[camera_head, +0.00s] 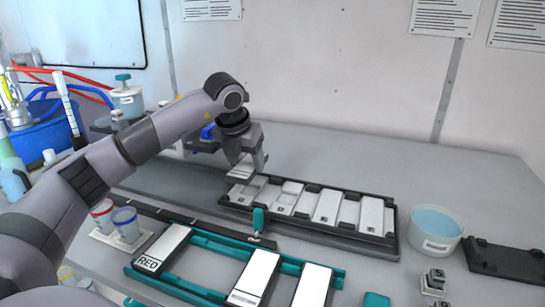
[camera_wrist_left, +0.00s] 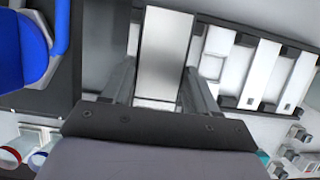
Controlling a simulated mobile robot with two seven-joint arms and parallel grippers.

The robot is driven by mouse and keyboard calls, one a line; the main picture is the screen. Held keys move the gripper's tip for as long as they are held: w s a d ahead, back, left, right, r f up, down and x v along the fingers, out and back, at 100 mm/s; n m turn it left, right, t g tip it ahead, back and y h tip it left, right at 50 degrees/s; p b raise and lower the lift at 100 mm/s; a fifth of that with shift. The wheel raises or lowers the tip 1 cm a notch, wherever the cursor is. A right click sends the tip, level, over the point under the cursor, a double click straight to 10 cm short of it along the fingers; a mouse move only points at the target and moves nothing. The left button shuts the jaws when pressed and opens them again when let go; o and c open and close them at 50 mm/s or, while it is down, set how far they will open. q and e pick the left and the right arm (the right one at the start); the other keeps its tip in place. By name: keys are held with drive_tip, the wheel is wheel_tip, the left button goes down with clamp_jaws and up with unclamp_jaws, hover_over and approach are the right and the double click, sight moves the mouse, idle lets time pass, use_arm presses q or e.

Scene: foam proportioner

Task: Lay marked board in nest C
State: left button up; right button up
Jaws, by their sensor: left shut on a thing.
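My left gripper (camera_head: 247,161) is shut on a pale board (camera_head: 243,172) and holds it at the left end of a black nest rack (camera_head: 306,230). In the left wrist view the board (camera_wrist_left: 166,48) lies between the two fingers, and the rack (camera_wrist_left: 272,38) is to the right. The rack has a row of nests; several hold white boards, with small dark marks on some. The mark on the held board and the nest letters are too small to read. Whether the board touches the rack cannot be told. My right gripper is not in view.
A teal rack (camera_head: 213,249) in front carries white boards, one lettered RED (camera_head: 163,248). A tub of blue liquid (camera_head: 435,228) and a black plate (camera_head: 504,262) stand at the right. Cups (camera_head: 126,222) and a blue bucket (camera_head: 42,130) are at the left.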

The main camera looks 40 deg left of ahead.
use_arm(q)
drive_tip(key=shift+w+a+f, duration=0.2)
drive_tip(key=shift+w, duration=0.15)
wheel_tip(320, 180, down, 4)
drive_tip(key=b, duration=0.4)
drive_tip(key=shift+f, duration=0.15)
drive_tip(key=shift+f, duration=0.15)
drive_tip(key=shift+f, duration=0.4)
idle(0.3)
drive_tip(key=o, duration=1.4)
drive_tip(key=shift+c, duration=0.2)
